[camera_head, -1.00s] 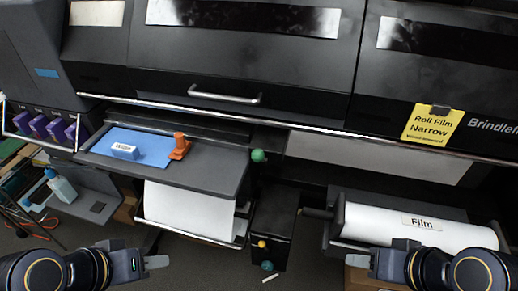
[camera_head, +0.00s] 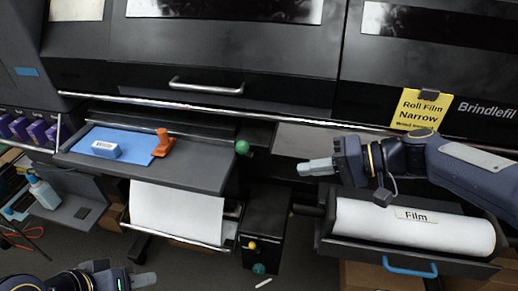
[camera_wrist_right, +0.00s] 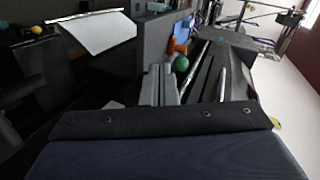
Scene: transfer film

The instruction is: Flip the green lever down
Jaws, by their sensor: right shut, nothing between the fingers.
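The green lever's round knob (camera_head: 241,147) sticks out at the right end of the grey tray on the printer's front. In the right wrist view the knob (camera_wrist_right: 181,64) shows just beyond and to the right of my fingertips. My right gripper (camera_head: 302,168) is shut and empty. It points left, to the right of the knob and a little lower in the picture, with a gap between them. Its fingers also show in the wrist view (camera_wrist_right: 160,85). My left gripper (camera_head: 148,280) is low at the bottom left, far from the lever; its finger gap is not clear.
The grey tray (camera_head: 205,175) holds a blue sheet, a small labelled block (camera_head: 106,149) and an orange clamp (camera_head: 163,143). A film roll (camera_head: 375,225) lies in a drawer below my right arm. A black box with a yellow knob (camera_head: 251,245) stands below the lever.

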